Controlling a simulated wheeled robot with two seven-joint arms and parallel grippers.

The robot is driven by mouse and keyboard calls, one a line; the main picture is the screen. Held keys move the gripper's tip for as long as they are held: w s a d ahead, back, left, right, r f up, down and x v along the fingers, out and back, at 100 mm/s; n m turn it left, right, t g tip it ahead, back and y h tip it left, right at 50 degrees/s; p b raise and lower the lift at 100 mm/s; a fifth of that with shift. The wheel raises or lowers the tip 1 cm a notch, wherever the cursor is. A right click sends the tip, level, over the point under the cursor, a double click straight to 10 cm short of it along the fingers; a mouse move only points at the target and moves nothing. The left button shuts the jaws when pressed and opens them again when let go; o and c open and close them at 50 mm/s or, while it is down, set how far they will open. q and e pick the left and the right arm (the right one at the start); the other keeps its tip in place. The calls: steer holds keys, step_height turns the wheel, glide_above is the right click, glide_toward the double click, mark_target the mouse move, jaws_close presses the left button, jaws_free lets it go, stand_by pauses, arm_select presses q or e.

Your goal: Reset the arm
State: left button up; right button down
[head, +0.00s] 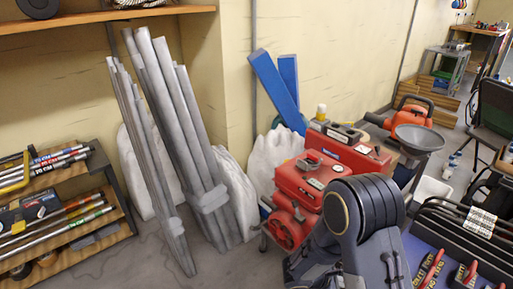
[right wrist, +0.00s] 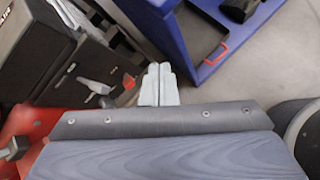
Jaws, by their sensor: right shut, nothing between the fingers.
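My right gripper (right wrist: 159,72) shows in the right wrist view with its two pale fingers together and nothing between them. It points toward the gap between a dark case on the left and a blue cabinet (right wrist: 205,35) on the right. In the head view my dark arm rises at the lower right, in front of red machines, and its gripper is hidden there. My left gripper is in neither view.
A red engine unit (head: 310,178) stands close behind my arm. A dark rack with red-handled tools (head: 432,268) is close on its right. Grey pipes (head: 178,130) lean on the wall beside a wooden shelf (head: 75,188). Open floor (head: 140,262) lies at lower left.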

steer(key=s+a+r+m+t+y, duration=0.35)
steer(key=s+r+m+y, duration=0.95)
steer(key=s+r+m, duration=0.8)
step_height(320, 180, up, 31)
steer(key=w+n+p, duration=0.1)
steer(key=n+p, duration=0.1)
steer(key=p, duration=2.7)
steer(key=shift+a+f, duration=0.2)
steer(key=shift+g, duration=0.25)
